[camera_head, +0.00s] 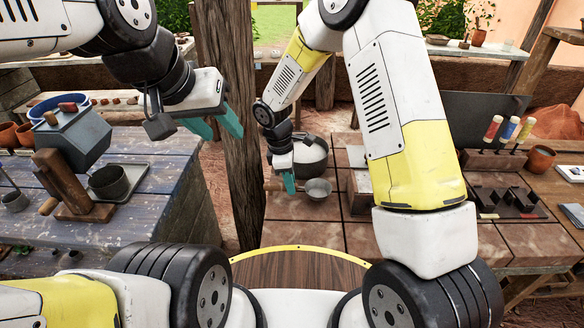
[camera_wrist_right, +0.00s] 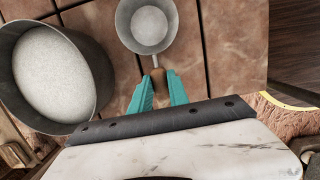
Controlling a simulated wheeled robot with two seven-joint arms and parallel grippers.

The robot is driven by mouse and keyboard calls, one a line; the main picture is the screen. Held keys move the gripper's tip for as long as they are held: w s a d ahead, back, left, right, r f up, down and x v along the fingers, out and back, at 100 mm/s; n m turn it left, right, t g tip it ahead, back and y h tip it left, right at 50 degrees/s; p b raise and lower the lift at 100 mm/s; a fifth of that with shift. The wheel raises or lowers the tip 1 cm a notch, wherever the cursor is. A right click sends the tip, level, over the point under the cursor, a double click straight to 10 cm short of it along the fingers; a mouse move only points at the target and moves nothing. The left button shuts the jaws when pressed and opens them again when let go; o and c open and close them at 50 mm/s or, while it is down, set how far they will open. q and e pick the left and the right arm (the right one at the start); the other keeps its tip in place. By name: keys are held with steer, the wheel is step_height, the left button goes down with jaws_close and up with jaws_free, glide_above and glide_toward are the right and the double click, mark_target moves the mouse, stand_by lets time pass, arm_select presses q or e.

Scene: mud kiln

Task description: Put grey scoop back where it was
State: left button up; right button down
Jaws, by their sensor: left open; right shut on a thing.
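The grey scoop (camera_head: 318,189) is a small round metal cup with a short brown handle. In the right wrist view its empty cup (camera_wrist_right: 147,25) points away from me. My right gripper (camera_head: 287,183) is shut on its handle, and the teal fingers (camera_wrist_right: 158,92) sit on both sides of it. I cannot tell whether the scoop touches the tiled top or hangs just over it. A dark round pot (camera_head: 311,158) with pale grainy contents stands just behind the scoop; it also shows in the right wrist view (camera_wrist_right: 88,98). My left gripper (camera_head: 218,127) is open and empty.
A wooden post (camera_head: 231,120) rises between the blue-plank table (camera_head: 150,215) and the tiled table (camera_head: 335,236). Coloured-handled tools stand in a rack (camera_head: 492,160) at right. Bare tiles lie in front of the scoop.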

steer(key=shift+f, duration=0.9)
steer(key=shift+f, duration=0.15)
steer(key=c, duration=1.3)
jaws_free()
steer(key=shift+o, duration=0.2)
